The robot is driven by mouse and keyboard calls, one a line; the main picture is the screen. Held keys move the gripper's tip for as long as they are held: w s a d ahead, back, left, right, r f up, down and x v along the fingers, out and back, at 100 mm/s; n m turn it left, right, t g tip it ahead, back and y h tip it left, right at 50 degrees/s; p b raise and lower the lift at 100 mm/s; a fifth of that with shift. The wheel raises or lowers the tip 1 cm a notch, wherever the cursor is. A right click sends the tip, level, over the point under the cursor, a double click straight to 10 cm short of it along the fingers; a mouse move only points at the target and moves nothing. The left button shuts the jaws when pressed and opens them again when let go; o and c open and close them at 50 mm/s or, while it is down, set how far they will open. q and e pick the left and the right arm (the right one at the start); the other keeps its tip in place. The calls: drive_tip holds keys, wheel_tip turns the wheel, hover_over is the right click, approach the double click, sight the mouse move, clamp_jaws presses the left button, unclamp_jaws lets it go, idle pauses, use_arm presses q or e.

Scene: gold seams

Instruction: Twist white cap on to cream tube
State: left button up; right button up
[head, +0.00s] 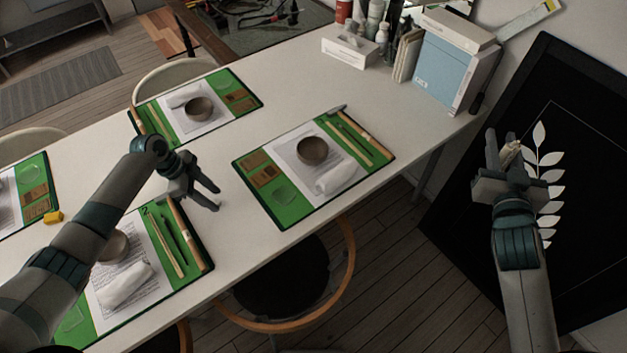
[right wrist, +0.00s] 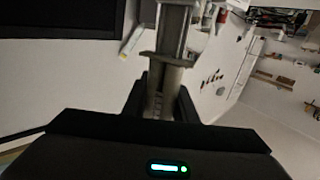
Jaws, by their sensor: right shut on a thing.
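My right gripper (head: 503,143) is raised at the right, off the table and in front of a black panel. It is shut on a small cream tube (head: 512,154). In the right wrist view, a pale piece (right wrist: 166,78) shows between the dark fingers, its details dim. My left gripper (head: 214,198) is open and empty over the white table, between two green mats. I cannot make out a white cap in either view.
Green mats with bowls, tools and white cloths lie on the white table (head: 240,190). A small yellow block (head: 53,217) lies at the left. Books (head: 447,72), a white tissue box (head: 350,50) and bottles stand at the back. A black panel (head: 575,130) leans at the right.

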use_arm(q)
drive_tip(key=shift+d+f, duration=0.15)
drive_tip(key=shift+f, duration=0.25)
use_arm(e)
drive_tip(key=shift+r, duration=0.15)
use_arm(q)
clamp_jaws()
drive_tip(key=shift+r, duration=0.15)
